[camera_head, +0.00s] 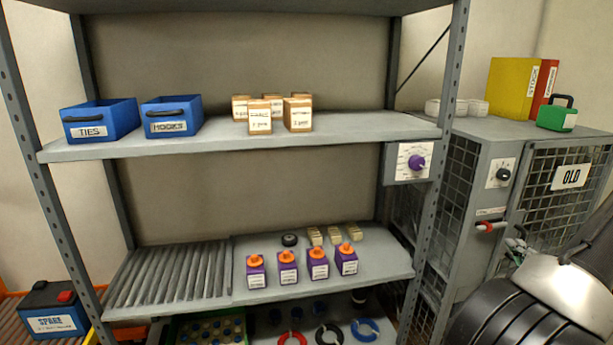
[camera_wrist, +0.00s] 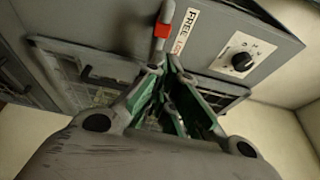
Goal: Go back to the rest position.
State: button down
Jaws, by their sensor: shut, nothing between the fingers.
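My gripper (camera_wrist: 166,70) is in the middle of the wrist view, its green-lined fingers drawn together with nothing between them. Just beyond the fingertips is a red-and-grey lever (camera_wrist: 163,28) on the grey cabinet front, beside a label reading FREE. I cannot tell if the fingertips touch it. In the head view the same lever (camera_head: 487,225) sticks out of the cabinet (camera_head: 463,230) at the right. My arm fills the lower right corner there, and the small gripper end shows near the cabinet's mesh door (camera_head: 560,190), just right of the lever.
A shelf rack stands left, with blue bins (camera_head: 101,120), cartons (camera_head: 260,117) and purple bottles with orange caps (camera_head: 288,270). A purple-knob box (camera_head: 408,163) hangs on its right post. Binders (camera_head: 510,90) and a green case (camera_head: 556,116) stand on the cabinet. A black dial (camera_wrist: 240,61) is beside the lever.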

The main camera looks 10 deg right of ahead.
jog(key=s+a+f+m+g+y, duration=0.1)
jog(key=s+a+f+m+y, duration=0.15)
jog(key=a+y, duration=0.65)
jog(key=s+a+r+n+g+y, duration=0.35)
jog(key=s+a+g, duration=0.2)
jog(key=a, duration=0.45)
jog(key=s+a+r+n+g+y, duration=0.2)
jog(key=s+a+r+n+g, duration=0.3)
jog(key=a, duration=0.5)
jog(key=s+r+n+g+h, duration=0.5)
jog(key=r+n+g+h, duration=0.15)
jog(key=r+n, duration=0.25)
jog(key=w+a+r+n+t+h, duration=0.2)
jog(key=a+r+n+t, duration=0.3)
jog(key=r, duration=0.5)
jog(key=a+n, duration=0.2)
jog(key=a, duration=0.1)
jog(key=shift+w, duration=0.2)
